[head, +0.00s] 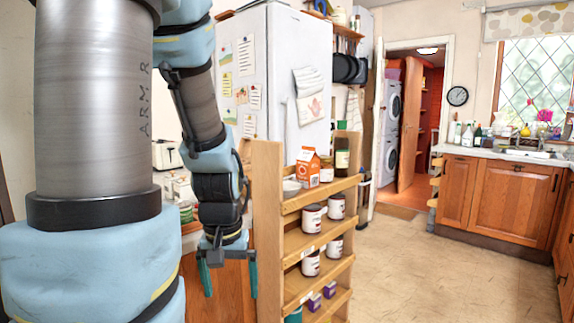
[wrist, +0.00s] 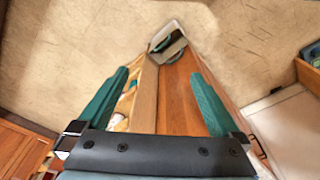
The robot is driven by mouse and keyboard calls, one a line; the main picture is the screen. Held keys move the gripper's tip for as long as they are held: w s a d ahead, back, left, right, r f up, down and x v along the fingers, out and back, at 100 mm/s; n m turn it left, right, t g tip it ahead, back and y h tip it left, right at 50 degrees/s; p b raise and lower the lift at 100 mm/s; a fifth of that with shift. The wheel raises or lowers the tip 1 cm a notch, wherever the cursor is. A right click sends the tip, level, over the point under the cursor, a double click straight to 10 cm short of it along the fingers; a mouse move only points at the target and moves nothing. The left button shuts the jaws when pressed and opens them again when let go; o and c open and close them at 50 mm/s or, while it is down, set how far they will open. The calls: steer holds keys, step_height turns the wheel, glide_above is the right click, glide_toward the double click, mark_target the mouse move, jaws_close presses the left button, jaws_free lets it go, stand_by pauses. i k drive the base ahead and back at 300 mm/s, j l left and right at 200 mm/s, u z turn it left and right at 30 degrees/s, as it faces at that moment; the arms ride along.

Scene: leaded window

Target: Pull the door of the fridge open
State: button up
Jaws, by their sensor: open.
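The white fridge (head: 284,50) stands tall behind my arm in the head view. Papers are fixed to its left face, and a cloth and an oven mitt hang on its right face. My arm hides part of its left side. I cannot make out a door handle for sure. My gripper (head: 229,277) hangs low in front of the fridge, apart from it, with its green fingers spread and nothing held. In the wrist view, the gripper (wrist: 158,95) is also open, pointing down over wooden panels, with floor beyond.
A pulled-out wooden larder rack (head: 267,215) with jars and a carton (head: 308,167) stands right of my gripper, in front of the fridge. Floor (head: 400,265) is clear to the right. Wooden cabinets (head: 510,197) and a doorway lie farther back.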

mark_target(300, 41)
steer(key=z, duration=1.2)
steer(key=i+z, duration=0.4)
steer(key=i, duration=3.15)
steer(key=i+u, duration=0.1)
steer(key=i, duration=0.55)
steer(key=i+l+u, duration=0.1)
steer(key=i, duration=0.55)
steer(key=i+l+u, duration=0.1)
steer(key=i, duration=0.55)
steer(key=i+u, duration=0.4)
steer(key=i+l+u, duration=0.1)
steer(key=i+u, duration=0.2)
steer(key=u, duration=0.15)
steer(key=i+l+u, duration=0.25)
steer(key=u, duration=0.15)
steer(key=i+u, duration=0.1)
steer(key=u, duration=2.1)
